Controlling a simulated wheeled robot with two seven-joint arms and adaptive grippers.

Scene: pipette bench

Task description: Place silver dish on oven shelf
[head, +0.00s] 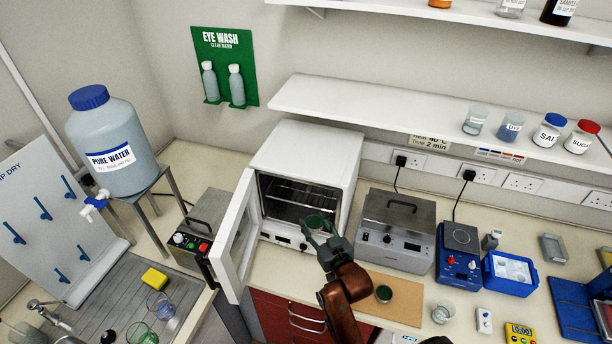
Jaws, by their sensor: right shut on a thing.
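My right gripper (318,228) is in front of the oven's open front. It is shut on a small round dish, the silver dish (317,221), which looks grey at the rim and dark greenish inside. The fingers hide part of the dish. The white oven (308,155) stands at the back of the bench with its door (237,235) swung open to the left. Wire oven shelves (290,192) show inside, and the dish is outside, before the opening. My left gripper is not in view.
A metal-lidded bath (398,230) stands right of the oven. A cork mat (400,297) with a small dark green round container (383,293) lies in front of it. A grey box (203,230) stands left of the open door. A wall shelf (390,112) hangs above.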

